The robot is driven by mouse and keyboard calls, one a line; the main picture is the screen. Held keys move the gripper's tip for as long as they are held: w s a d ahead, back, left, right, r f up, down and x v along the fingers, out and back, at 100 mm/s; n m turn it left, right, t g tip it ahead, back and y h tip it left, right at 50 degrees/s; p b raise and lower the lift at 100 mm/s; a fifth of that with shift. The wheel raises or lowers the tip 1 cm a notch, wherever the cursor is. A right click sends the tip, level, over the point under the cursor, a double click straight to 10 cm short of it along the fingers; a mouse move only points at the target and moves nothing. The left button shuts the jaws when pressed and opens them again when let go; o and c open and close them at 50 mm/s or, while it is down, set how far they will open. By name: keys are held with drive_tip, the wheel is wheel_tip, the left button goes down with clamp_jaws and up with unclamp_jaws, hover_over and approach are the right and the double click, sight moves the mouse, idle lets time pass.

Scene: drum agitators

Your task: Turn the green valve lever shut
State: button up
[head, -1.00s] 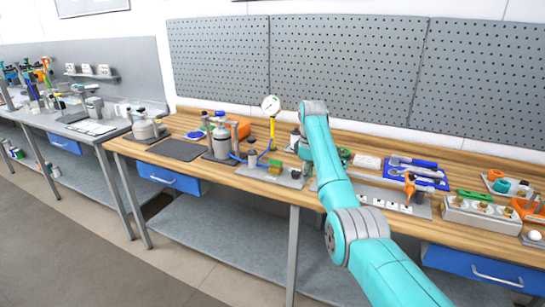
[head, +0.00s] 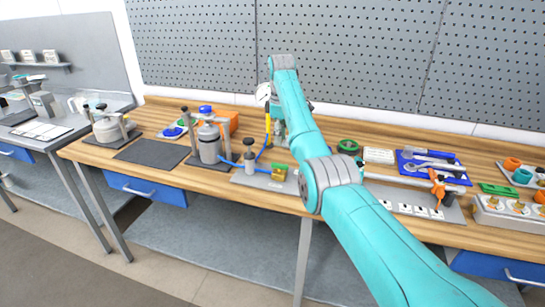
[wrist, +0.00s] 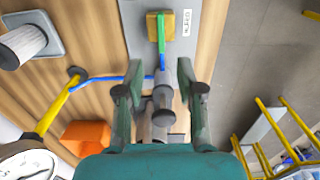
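The green valve lever (wrist: 161,32) lies across a brass valve block (wrist: 160,18) at the top of the wrist view, in line with the blue tube below it. A grey cylinder with a dark knob (wrist: 163,95) shows between the fingers. In the head view my arm hides most of the gripper.
A blue hose (wrist: 112,78) runs left from the cylinder. A yellow post with a gauge (wrist: 25,165) and an orange block (wrist: 88,136) stand at lower left. A grey canister (head: 209,146) stands left of the plate. A white label (wrist: 187,22) is beside the valve.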

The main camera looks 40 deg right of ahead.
sight(280, 166)
wheel_tip(280, 166, down, 10)
drive_tip(key=shift+s+f, duration=0.1)
drive_tip(key=shift+f, duration=0.1)
idle(0.4)
clamp_jaws()
